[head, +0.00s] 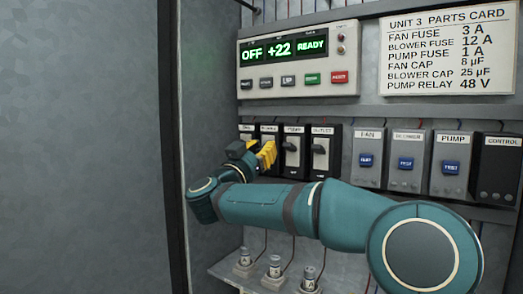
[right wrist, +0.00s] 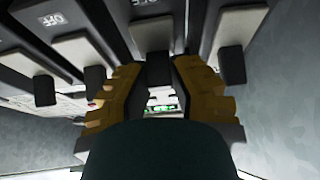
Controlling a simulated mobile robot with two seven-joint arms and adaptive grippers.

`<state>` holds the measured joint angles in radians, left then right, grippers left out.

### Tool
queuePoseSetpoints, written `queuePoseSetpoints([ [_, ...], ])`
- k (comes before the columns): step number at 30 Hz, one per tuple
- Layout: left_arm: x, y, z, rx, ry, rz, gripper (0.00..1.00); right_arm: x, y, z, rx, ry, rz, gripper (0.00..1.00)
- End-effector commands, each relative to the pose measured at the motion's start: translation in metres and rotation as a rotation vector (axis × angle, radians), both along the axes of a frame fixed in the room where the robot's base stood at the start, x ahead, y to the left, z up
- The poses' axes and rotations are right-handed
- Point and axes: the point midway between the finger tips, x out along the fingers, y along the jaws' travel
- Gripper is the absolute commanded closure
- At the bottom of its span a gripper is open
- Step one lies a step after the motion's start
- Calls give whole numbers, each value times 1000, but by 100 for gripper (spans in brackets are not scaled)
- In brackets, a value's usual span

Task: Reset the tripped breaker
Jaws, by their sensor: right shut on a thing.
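A row of black breakers with light levers sits in the cabinet in the head view. The pump breaker (head: 293,160) and the outlet breaker (head: 321,162) show clearly; the fan breaker (head: 246,132) and blower breaker (head: 268,131) are partly hidden by my gripper. My right gripper (head: 267,155) is at the second breaker from the left, the blower breaker. In the right wrist view its yellow fingers (right wrist: 157,98) are shut on the dark tip of the blower lever (right wrist: 154,66). The lever's exact position is hard to tell. My left gripper is not in view.
Above the breakers, a display panel (head: 299,88) reads OFF, +22 and READY. A parts card (head: 448,50) hangs at upper right. Relay modules with blue buttons, such as the fan one (head: 367,140), stand right of the breakers. Several fuses (head: 274,270) sit on a lower shelf.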

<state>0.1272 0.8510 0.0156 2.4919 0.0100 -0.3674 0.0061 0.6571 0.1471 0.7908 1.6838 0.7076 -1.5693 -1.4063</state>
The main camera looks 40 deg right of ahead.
Motion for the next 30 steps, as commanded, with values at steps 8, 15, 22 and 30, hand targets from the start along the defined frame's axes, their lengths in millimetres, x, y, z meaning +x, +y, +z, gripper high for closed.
queuePoseSetpoints([
  [8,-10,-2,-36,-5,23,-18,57,-1,1,-11,-167,-52,0,100],
  [15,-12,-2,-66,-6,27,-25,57,-1,0,-17,-314,-95,-1,100],
  [22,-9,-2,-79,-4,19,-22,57,0,-1,-17,-391,-116,-1,100],
  [30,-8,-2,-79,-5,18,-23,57,0,-1,-15,-399,-117,0,100],
])
